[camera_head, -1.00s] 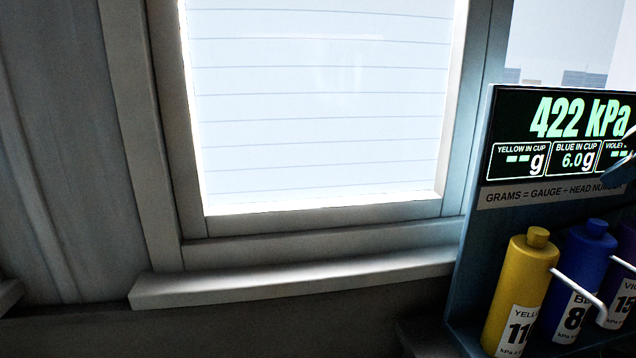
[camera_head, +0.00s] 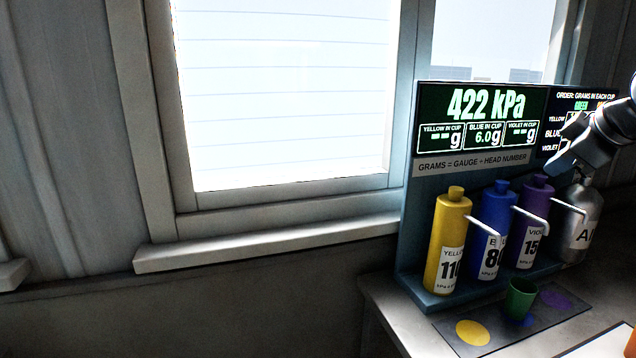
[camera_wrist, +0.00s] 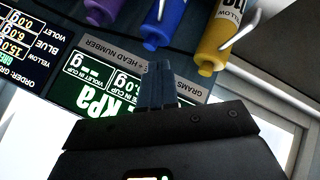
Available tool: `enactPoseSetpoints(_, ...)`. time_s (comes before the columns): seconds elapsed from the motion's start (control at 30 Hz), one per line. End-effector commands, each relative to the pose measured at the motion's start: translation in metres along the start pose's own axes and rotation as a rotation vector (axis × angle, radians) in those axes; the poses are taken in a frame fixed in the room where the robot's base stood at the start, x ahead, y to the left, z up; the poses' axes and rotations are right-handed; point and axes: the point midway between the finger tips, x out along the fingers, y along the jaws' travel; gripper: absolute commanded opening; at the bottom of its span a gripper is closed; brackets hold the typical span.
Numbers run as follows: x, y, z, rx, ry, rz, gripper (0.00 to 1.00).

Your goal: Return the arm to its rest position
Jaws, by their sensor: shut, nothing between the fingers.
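My arm comes in from the right edge of the head view. My gripper (camera_head: 562,163) is raised in front of the display board, near the grey bottle. In the wrist view my gripper (camera_wrist: 160,82) is shut, its fingers together with nothing between them. The wrist view is upside down and has the board's gauge panel (camera_wrist: 105,95) behind the fingers. The gauge panel in the head view (camera_head: 488,103) reads 422 kPa, with blue in cup at 6.0 g.
Yellow (camera_head: 447,235), blue (camera_head: 492,228) and violet (camera_head: 531,222) bottles stand in the rack beside a grey bottle (camera_head: 583,225). A green cup (camera_head: 520,299) stands on the dark mat (camera_head: 455,318). A window (camera_head: 285,100) and bare wall fill the left.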

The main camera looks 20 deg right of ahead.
Motion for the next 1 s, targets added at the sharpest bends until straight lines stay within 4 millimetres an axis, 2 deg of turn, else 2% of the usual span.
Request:
enactPoseSetpoints(0.37,0.02,-0.029,-0.018,0.05,0.096,-0.02,0.0)
enactPoseSetpoints(0.63,0.042,-0.071,-0.039,0.128,0.217,-0.048,0.0)
enactPoseSetpoints(0.77,0.056,-0.104,-0.052,0.189,0.295,-0.071,0.0)
enactPoseSetpoints(1.0,0.079,-0.193,-0.072,0.375,0.46,-0.12,0.0)
